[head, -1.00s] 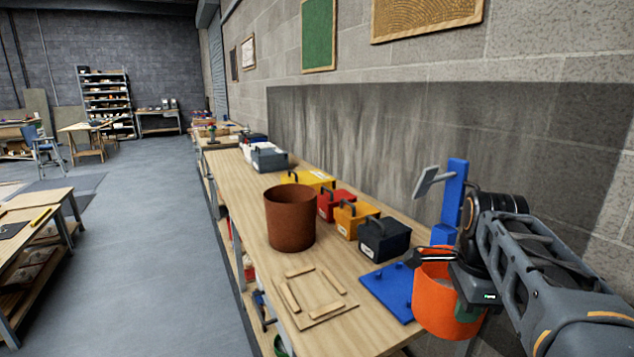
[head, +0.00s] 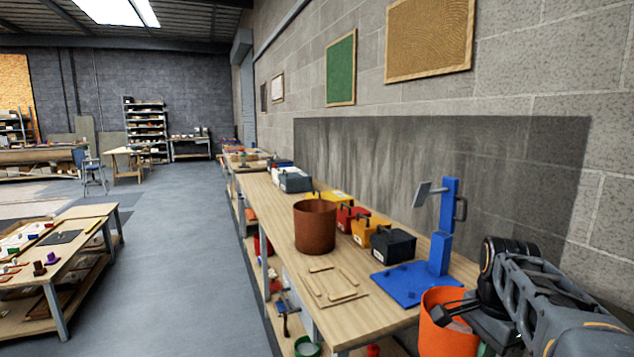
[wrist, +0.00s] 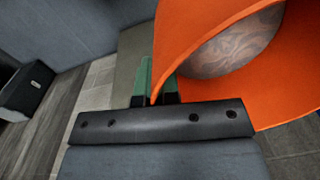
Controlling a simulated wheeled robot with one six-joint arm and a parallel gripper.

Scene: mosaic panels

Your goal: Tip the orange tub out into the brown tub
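The orange tub (head: 437,335) is at the lower right of the head view, near the bench's front right end. It also fills the upper right of the wrist view (wrist: 200,22). My gripper (wrist: 158,80) is shut on its wall at the rim, with green fingertips on either side. The tub looks roughly upright in the head view. A rounded, grey-brown patterned thing (wrist: 235,45) shows inside it. The brown tub (head: 314,230) stands upright on the bench, farther off and to the left of my gripper. Its inside bottom is hidden.
The wooden bench (head: 345,325) runs along the wall. A blue stand (head: 405,287) is between the tubs, with black (head: 394,246), orange (head: 369,232) and red (head: 350,218) boxes behind. Flat wood strips (head: 333,286) lie before the brown tub.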

